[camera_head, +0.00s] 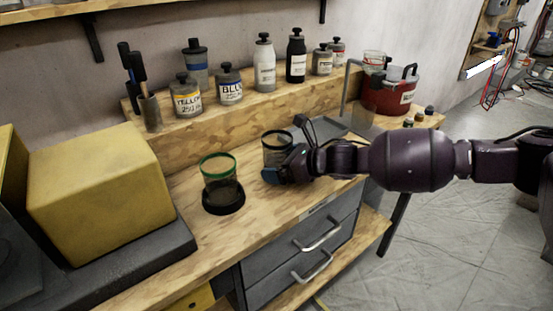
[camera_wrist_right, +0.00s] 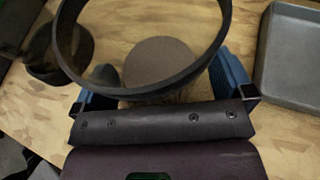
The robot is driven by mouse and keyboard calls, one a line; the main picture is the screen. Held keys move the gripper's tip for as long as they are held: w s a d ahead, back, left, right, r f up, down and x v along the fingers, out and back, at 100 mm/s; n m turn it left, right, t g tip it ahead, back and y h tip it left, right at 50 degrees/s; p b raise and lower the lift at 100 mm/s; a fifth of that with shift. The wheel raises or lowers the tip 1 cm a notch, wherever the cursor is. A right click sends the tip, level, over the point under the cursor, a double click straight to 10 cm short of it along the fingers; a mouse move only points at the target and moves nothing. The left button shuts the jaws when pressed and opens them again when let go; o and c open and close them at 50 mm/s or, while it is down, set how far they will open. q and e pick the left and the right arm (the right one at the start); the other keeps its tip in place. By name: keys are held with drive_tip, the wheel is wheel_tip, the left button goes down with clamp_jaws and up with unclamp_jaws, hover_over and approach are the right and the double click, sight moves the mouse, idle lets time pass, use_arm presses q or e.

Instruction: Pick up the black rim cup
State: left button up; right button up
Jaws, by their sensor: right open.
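The black rim cup (camera_head: 276,155) is a clear cup with a dark rim, standing upright on the wooden bench top. My right gripper (camera_head: 284,166) reaches in from the right and is low beside the cup, partly hiding it. In the right wrist view the cup's black rim (camera_wrist_right: 146,93) fills the upper middle. The blue fingers of my right gripper (camera_wrist_right: 160,86) lie on either side of the cup, spread open. I cannot tell whether either finger touches it. My left gripper is not in view.
A green rim cup (camera_head: 220,178) stands in a dark round holder (camera_head: 224,203) to the left. A grey tray (camera_head: 327,131) lies behind my right gripper. Several bottles line the raised shelf, with a red pot (camera_head: 389,95) at its right end. A yellow box (camera_head: 97,184) stands left.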

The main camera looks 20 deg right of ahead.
drive_tip(key=shift+r, duration=0.1)
drive_tip(key=c, duration=1.1)
